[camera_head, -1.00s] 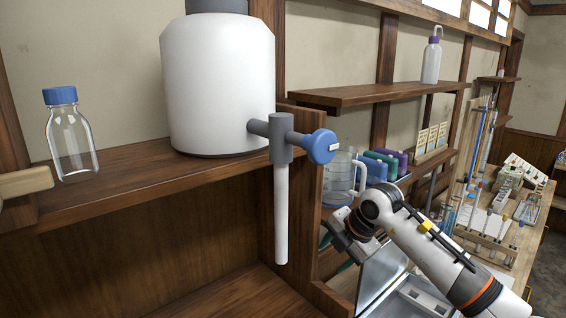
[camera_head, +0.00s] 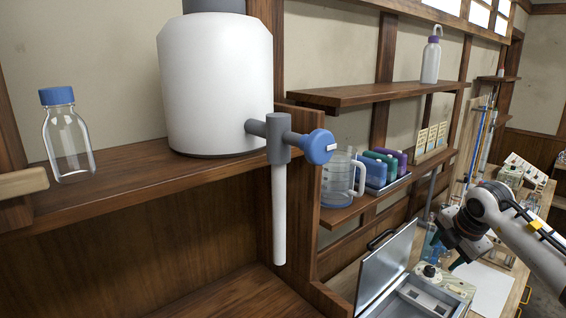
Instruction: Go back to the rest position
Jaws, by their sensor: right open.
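My right gripper (camera_head: 448,254) is at the lower right, pointing down and to the left over the bench, near a grey box with a raised lid. It is open, and I see nothing held in it. My right arm comes in from the right edge. My left gripper does not show in this view.
A white tank with a blue tap (camera_head: 320,147) stands on the left shelf, beside a blue-capped glass bottle (camera_head: 68,140). A clear jug (camera_head: 338,180) stands on a lower shelf. The open-lidded grey box (camera_head: 385,270) and a white sheet (camera_head: 490,290) are on the bench.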

